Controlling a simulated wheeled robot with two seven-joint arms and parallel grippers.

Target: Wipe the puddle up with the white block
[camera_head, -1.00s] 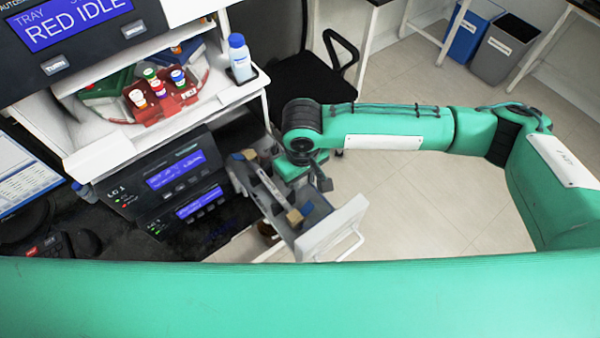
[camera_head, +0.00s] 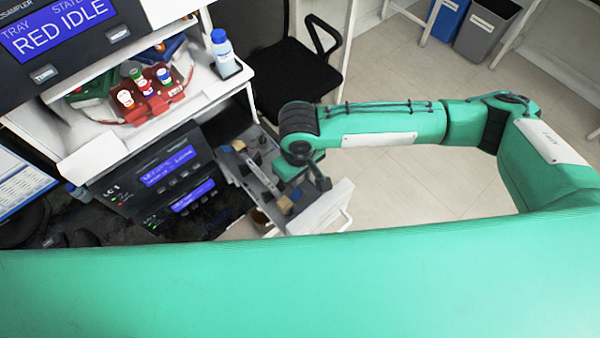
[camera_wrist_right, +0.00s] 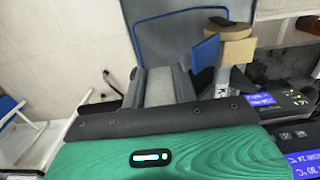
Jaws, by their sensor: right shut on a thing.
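My right gripper (camera_head: 300,178) reaches into an open drawer (camera_head: 322,212) at the middle of the head view. In the right wrist view its grey fingers (camera_wrist_right: 168,86) are close together. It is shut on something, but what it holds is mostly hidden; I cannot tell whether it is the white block. A tan block (camera_head: 285,204) lies in the drawer beside the gripper. In the wrist view a tan round piece (camera_wrist_right: 225,46) and a blue piece (camera_wrist_right: 205,54) show beyond the fingers. I cannot make out the puddle. My left gripper is not in view.
Left of the drawer stands the LC 1 instrument (camera_head: 160,180) with blue screens. Above it, a white shelf holds a red vial rack (camera_head: 152,98) and a blue-capped bottle (camera_head: 224,52). A black chair (camera_head: 295,75) stands behind. Open floor (camera_head: 400,185) lies to the right.

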